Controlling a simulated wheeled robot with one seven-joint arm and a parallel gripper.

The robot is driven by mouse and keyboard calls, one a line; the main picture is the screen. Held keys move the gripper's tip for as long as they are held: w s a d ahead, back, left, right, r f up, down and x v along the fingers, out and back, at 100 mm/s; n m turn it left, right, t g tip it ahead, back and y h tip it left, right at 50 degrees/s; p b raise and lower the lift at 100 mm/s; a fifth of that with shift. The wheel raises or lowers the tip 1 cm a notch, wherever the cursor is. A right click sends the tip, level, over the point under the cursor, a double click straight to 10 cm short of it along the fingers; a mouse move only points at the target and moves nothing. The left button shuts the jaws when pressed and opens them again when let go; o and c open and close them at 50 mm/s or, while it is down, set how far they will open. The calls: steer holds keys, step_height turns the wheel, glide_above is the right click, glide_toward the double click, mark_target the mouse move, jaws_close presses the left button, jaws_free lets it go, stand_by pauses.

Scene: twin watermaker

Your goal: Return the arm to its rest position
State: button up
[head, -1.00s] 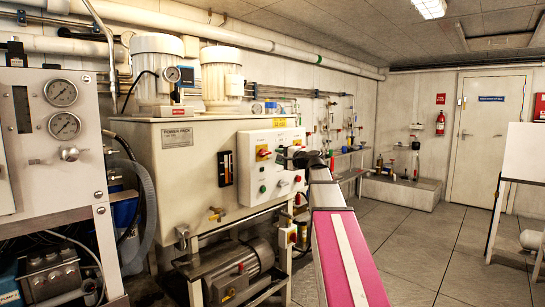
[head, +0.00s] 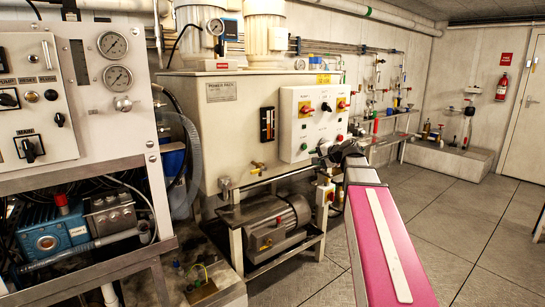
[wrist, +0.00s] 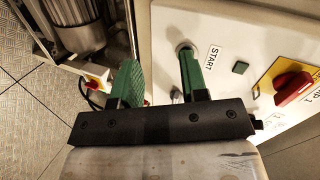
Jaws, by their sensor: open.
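My gripper (wrist: 157,78) is open in the wrist view. Its two green fingers stand apart, with nothing seen held between them. In the head view my pink and grey arm reaches forward, and the dark gripper end (head: 330,153) is at the lower right of the control box (head: 296,147) on the power pack. In the wrist view the box's white panel (wrist: 228,28) lies close beyond the fingers.
The power pack's tank (head: 232,105) stands behind, with a motor (head: 270,222) on the frame below. A gauge cabinet (head: 113,75) fills the left. A red switch on yellow (wrist: 293,88) is close right of the fingers. Open tiled floor (head: 465,225) lies at right.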

steer(key=s+a+f+n+g+h, duration=0.25)
steer(key=s+f, duration=0.25)
steer(key=f, duration=0.6)
steer(key=s+a+f+n+g+h, duration=0.1)
steer(key=s+f+g, duration=0.2)
steer(key=s+f, duration=0.55)
steer(key=s+d+f+n+g+h, duration=0.1)
steer(key=s+f+n+g+h, duration=0.1)
steer(key=s+f, duration=0.4)
steer(key=s+d+f+n+g+h, duration=0.1)
steer(key=s+f+n+g+h, duration=0.1)
steer(key=s+f, duration=0.4)
step_height(320, 180, down, 6)
steer(key=shift+s+r+g+h, duration=0.25)
steer(key=shift+g+h, duration=0.3)
steer(key=shift+a+n, duration=0.15)
steer(key=shift+n, duration=0.1)
